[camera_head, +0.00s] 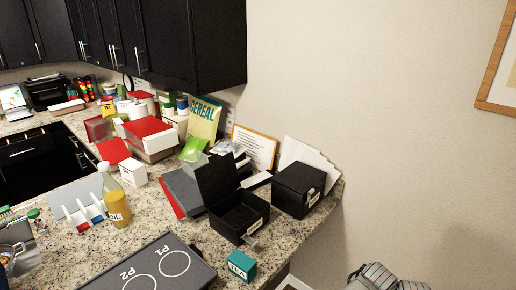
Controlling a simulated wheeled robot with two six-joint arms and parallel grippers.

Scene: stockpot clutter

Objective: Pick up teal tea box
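The teal tea box (241,266) stands near the front edge of the granite counter (139,240), at the bottom middle of the head view. A white label reading "TEA" shows on it. It stands just right of the dark board marked P1 and P2 (196,262) and in front of the open black box.
An open black box (237,223) with its lid up stands behind the tea box. A closed black box (298,190) is at its right. An oil bottle (117,206), a white rack (83,214) and a cereal box (204,119) stand further left and back.

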